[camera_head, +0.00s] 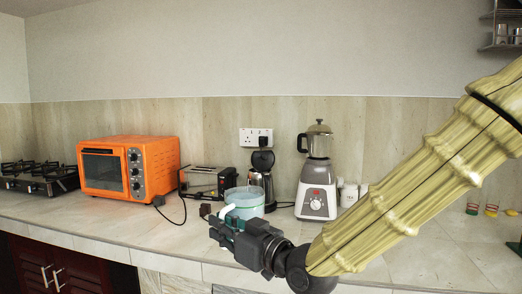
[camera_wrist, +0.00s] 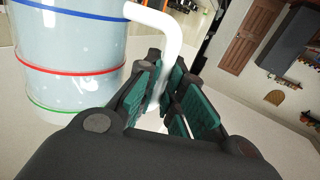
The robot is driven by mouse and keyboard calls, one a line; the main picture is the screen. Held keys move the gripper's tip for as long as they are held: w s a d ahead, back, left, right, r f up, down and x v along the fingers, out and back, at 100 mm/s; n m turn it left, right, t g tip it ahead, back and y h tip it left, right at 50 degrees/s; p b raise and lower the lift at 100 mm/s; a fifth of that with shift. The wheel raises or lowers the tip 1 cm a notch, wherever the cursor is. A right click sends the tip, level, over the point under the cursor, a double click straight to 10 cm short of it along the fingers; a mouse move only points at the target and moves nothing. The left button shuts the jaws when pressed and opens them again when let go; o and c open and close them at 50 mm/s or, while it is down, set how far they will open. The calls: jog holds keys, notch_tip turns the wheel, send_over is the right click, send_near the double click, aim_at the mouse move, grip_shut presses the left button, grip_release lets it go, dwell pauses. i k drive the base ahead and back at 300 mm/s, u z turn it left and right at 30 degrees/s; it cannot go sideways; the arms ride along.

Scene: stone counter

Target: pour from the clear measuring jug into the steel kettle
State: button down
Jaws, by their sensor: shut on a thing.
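The clear measuring jug (camera_head: 251,197) has a pale blue tint and looks upright near the counter's front edge in the head view. In the wrist view the jug (camera_wrist: 75,55) fills the upper left, with blue, red and green bands and a white handle (camera_wrist: 158,25). My gripper (camera_head: 220,217) is shut on this handle, its teal finger pads on either side of it in the wrist view (camera_wrist: 168,98). I cannot tell whether the jug's base touches the counter. A dark and steel vessel (camera_head: 260,182) behind the jug may be the steel kettle; the jug partly hides it.
A toaster (camera_head: 203,182) and an orange oven (camera_head: 130,167) stand left of the jug. A white blender (camera_head: 317,190) stands to its right. A black cable (camera_head: 173,217) lies on the stone counter (camera_head: 90,217). The front counter left of my gripper is mostly clear.

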aim_at(256, 177)
jog(key=i, duration=1.8)
